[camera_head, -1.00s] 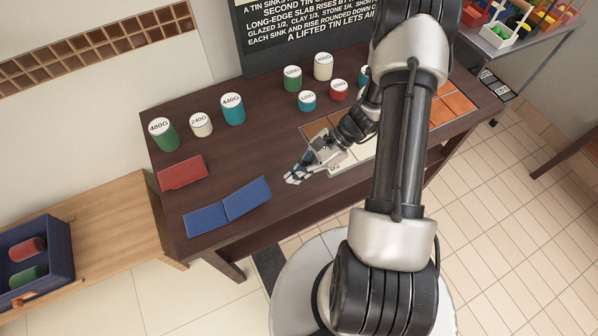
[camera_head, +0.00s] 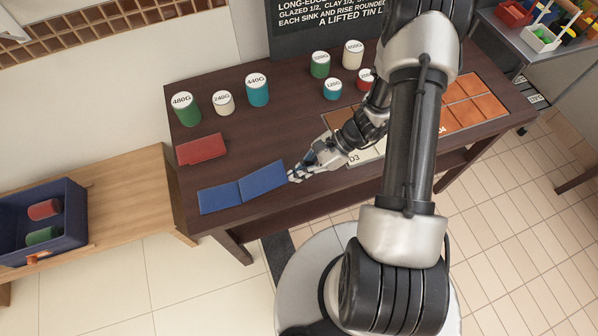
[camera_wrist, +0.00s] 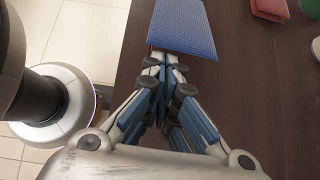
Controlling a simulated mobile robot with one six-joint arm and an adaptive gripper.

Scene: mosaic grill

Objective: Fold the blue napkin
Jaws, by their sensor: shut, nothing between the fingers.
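The blue napkin (camera_head: 222,196) lies spread on the dark table with a crease across its middle, its right half slightly angled up to the right. Its near part also shows in the wrist view (camera_wrist: 182,27). My gripper (camera_head: 294,177) is at the right end of the napkin, low over the table. In the wrist view my fingers (camera_wrist: 165,62) are shut with nothing between them, their tips at the napkin's near edge. I cannot tell whether they touch it.
A folded red cloth (camera_head: 201,149) lies behind the napkin. Several labelled tins, such as the blue one (camera_head: 257,90), stand along the back. Tiles (camera_head: 466,112) lie at the right. A blue crate (camera_head: 70,214) holding red and green tins sits on the wooden bench (camera_head: 140,200).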

